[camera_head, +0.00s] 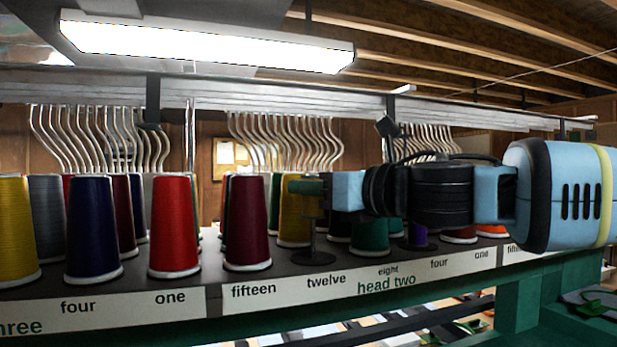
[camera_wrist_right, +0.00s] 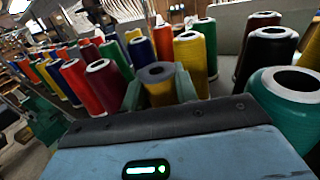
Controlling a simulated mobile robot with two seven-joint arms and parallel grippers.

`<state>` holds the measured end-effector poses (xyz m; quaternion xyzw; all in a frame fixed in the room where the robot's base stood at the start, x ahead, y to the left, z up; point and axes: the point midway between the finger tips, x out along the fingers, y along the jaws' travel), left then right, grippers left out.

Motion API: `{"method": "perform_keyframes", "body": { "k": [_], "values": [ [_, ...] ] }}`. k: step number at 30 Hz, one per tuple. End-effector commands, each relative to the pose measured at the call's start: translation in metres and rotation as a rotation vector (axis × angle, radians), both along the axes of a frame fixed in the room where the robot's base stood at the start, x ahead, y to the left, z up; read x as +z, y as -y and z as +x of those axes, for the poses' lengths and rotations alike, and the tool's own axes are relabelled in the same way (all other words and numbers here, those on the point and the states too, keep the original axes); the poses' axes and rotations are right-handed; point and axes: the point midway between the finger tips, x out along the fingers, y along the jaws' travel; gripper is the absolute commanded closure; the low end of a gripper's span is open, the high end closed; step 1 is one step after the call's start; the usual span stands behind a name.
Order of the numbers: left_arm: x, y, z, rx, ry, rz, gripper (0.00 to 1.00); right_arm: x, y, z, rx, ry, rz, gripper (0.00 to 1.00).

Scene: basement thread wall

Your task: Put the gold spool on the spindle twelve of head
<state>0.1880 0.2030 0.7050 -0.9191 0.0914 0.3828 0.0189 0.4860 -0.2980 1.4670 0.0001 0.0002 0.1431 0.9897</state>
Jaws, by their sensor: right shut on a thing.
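My right gripper (camera_head: 312,188) comes in from the right in the head view, above the label twelve. It is shut on the gold spool (camera_wrist_right: 160,92), which has a grey top and sits between the green fingers in the right wrist view. In the head view the held spool blends with another gold spool behind. Spindle twelve (camera_head: 318,257) shows below the gripper as a thin dark rod on a round base. I cannot tell whether the rod's tip is inside the spool. My left gripper is not in view.
A maroon spool (camera_head: 247,225) stands close on the left at fifteen, and a green spool (camera_head: 370,236) on the right at eight. A standing gold spool (camera_head: 292,228) is just behind the spindle. The label strip (camera_head: 385,285) runs along the shelf's front edge.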

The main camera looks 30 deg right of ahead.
Motion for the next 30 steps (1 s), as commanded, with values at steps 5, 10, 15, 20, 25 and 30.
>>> {"method": "perform_keyframes", "body": {
  "k": [5,10,15,20,25,30],
  "values": [
    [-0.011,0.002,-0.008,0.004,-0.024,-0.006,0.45,-0.019,0.000,0.002,0.002,-0.005,0.003,0.96],
    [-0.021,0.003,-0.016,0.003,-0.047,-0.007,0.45,-0.034,0.000,0.001,0.002,-0.004,0.003,0.96],
    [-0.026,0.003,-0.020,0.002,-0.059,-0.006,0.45,-0.044,0.000,0.001,0.002,-0.002,-0.001,0.96],
    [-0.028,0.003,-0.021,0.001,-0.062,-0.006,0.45,-0.049,0.000,0.000,0.001,-0.001,0.000,0.96],
    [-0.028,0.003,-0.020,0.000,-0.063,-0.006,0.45,-0.051,0.000,0.000,0.000,0.001,0.000,0.96],
    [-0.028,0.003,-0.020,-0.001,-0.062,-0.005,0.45,-0.050,0.000,0.000,0.000,0.001,0.000,0.96]
  ]
}}
